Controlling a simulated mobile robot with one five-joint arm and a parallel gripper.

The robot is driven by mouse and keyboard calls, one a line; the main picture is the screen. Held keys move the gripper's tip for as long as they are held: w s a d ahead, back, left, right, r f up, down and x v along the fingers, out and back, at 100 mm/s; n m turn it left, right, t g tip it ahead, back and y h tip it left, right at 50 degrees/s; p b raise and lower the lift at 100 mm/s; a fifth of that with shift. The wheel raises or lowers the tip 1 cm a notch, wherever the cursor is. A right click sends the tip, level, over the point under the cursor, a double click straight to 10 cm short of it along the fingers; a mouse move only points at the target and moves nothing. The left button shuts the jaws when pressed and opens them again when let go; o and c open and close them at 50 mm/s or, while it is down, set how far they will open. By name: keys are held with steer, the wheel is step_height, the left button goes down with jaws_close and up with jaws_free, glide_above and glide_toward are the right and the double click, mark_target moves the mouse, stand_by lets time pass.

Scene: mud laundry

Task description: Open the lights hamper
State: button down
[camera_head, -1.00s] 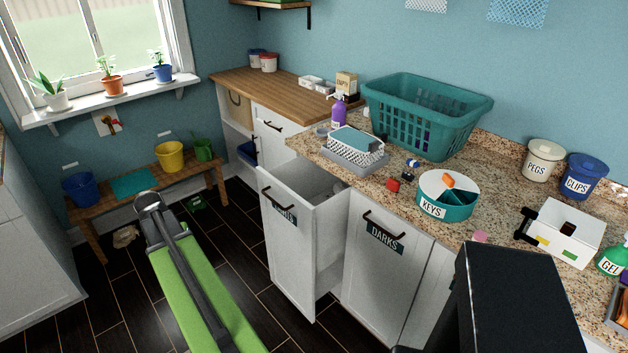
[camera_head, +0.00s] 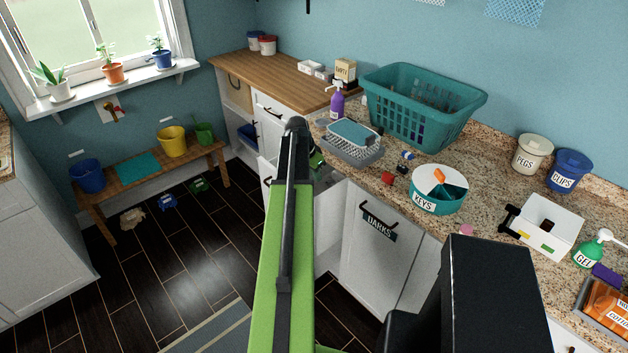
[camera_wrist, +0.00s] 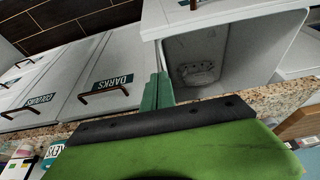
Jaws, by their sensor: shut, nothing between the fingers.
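The lights hamper (camera_head: 330,207) stands pulled out from the cabinet, left of the darks hamper (camera_head: 378,262). My arm hides most of its front panel and its label in the head view. The wrist view looks into the open hamper (camera_wrist: 225,55), with a pale bin inside. My gripper (camera_wrist: 157,92) is shut and empty, its green fingers beside the hamper's edge in that view. Whether they touch it I cannot tell. In the head view a green part of my gripper (camera_head: 317,160) shows past the arm, by the counter's edge. The darks hamper is closed.
The granite counter holds a teal basket (camera_head: 420,105), a grey tray (camera_head: 352,152) and a round KEYS caddy (camera_head: 425,203). A wooden bench (camera_head: 150,178) with buckets stands at the left wall. The dark floor (camera_head: 180,265) between is mostly clear.

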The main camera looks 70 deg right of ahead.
steer(key=b+x, duration=0.7)
steer(key=x, duration=0.2)
steer(key=a, duration=0.1)
steer(key=w+a+r+p, duration=0.1)
steer(key=w+a, duration=0.1)
steer(key=a, duration=0.1)
steer(key=shift+w+r+p, duration=0.2)
steer(key=shift+r+p, duration=0.1)
